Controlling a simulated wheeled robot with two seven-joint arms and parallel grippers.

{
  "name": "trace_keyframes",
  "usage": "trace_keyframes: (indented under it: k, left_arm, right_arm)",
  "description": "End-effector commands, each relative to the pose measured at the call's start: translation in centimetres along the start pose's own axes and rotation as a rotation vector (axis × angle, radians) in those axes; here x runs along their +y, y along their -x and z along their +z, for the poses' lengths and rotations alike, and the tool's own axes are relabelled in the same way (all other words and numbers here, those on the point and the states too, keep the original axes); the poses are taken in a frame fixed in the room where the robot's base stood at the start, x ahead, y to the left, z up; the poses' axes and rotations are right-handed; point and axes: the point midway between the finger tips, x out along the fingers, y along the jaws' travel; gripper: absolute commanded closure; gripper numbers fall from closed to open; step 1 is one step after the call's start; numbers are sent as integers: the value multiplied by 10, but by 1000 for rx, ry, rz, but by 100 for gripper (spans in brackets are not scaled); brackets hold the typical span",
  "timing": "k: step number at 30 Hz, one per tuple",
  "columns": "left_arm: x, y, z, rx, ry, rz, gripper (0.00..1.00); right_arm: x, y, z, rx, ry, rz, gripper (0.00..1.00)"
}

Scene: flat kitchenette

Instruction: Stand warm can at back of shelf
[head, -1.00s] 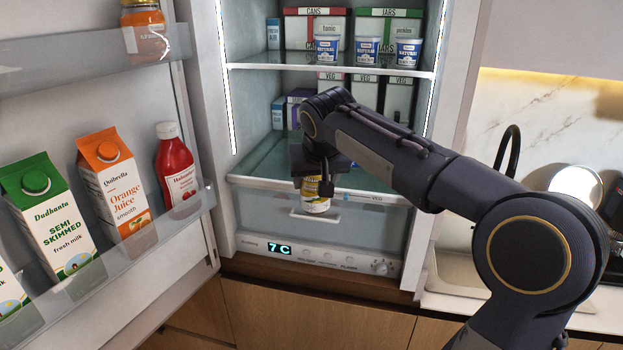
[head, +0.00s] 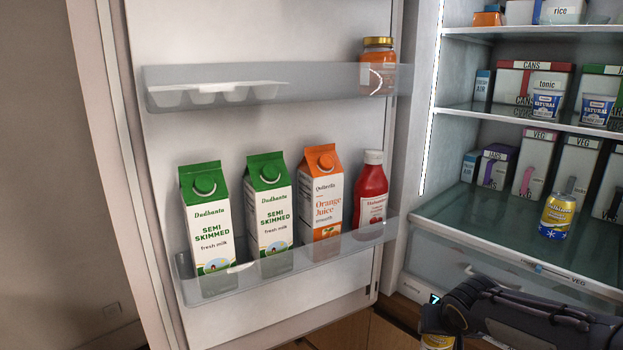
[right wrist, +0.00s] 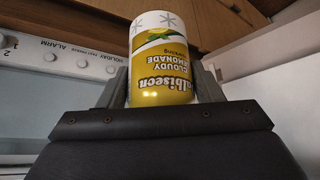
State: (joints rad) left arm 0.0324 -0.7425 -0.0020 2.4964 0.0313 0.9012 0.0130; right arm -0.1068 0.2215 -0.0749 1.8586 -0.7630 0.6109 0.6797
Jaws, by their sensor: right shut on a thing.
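My right gripper (right wrist: 163,84) is shut on a yellow and white lemonade can (right wrist: 162,60), which fills the middle of the right wrist view. In the head view this can (head: 437,342) shows only in part at the bottom edge, below the fridge display, with my dark right wrist over it. Another yellow can (head: 557,217) stands upright on the lower glass shelf (head: 470,209), in front of the VEG boxes. The held can is outside the fridge, below shelf level. My left gripper is not in view.
The open fridge door (head: 270,125) holds milk cartons (head: 268,205), an orange juice carton (head: 320,195) and a red bottle (head: 371,192). VEG boxes (head: 532,165) and a purple box (head: 495,168) line the shelf's back. The shelf's left front is bare.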

Motion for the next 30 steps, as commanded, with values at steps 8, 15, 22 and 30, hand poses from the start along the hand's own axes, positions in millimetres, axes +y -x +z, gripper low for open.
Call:
trace_keyframes:
  k: [8,15,22,30]
  left_arm:
    - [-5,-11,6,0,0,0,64]
    - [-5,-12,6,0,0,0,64]
    - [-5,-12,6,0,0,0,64]
    - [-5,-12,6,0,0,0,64]
  right_arm:
    - [-52,-44,89,-1,154,-98,74]
    - [-59,-62,104,2,177,-105,74]
    - [-61,-90,110,-2,176,-106,74]
    - [-51,-108,148,-27,184,-82,74]
